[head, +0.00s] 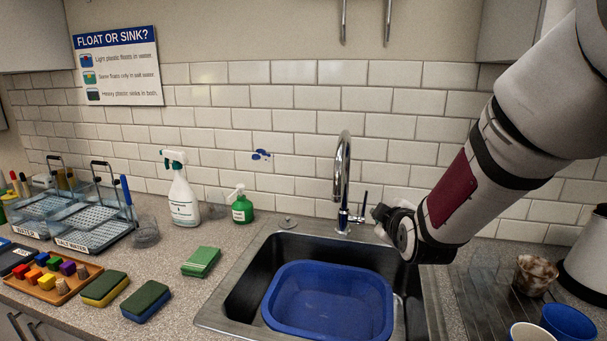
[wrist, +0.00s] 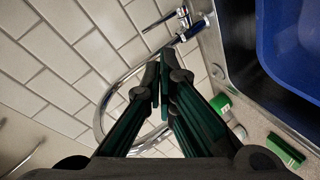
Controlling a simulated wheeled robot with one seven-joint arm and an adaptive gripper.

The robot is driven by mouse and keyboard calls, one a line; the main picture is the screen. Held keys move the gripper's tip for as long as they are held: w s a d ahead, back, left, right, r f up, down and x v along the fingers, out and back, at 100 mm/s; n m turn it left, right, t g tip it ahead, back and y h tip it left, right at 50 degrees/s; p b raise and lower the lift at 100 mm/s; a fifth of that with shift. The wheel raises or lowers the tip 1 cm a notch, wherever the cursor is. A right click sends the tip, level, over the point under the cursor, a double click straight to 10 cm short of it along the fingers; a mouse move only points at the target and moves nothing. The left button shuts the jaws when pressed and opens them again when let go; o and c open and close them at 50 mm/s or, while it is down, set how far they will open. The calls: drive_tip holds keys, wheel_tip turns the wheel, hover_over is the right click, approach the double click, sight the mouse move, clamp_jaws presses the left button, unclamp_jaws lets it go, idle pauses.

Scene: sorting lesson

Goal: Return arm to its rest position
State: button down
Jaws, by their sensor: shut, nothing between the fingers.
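My gripper (wrist: 162,85) is shut and empty in the wrist view, its dark fingers together. In that view the chrome faucet (wrist: 112,100) curves behind the fingers. In the head view my arm reaches in from the upper right. The visible end of my wrist is just right of the faucet (head: 343,180), above the right side of the sink (head: 240,285). My fingertips cannot be made out in the head view. I cannot tell whether the gripper touches the faucet.
A blue basin (head: 330,300) sits in the sink. A white spray bottle (head: 183,200), a green bottle (head: 242,208) and sponges (head: 200,262) stand left. A tray of coloured blocks (head: 45,285) lies at far left. Cups, including a blue one (head: 568,322), stand at right.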

drive_tip(key=s+r+m+g, duration=0.2)
drive_tip(key=s+m+g, duration=0.2)
drive_tip(key=s, duration=1.5)
drive_tip(key=s+r+m+g, duration=0.1)
drive_tip(key=s+m+g, duration=0.4)
drive_tip(key=s, duration=1.4)
drive_tip(key=shift+d+r+m+g, duration=0.3)
drive_tip(key=shift+d+r+m, duration=0.05)
drive_tip(key=shift+m, duration=0.85)
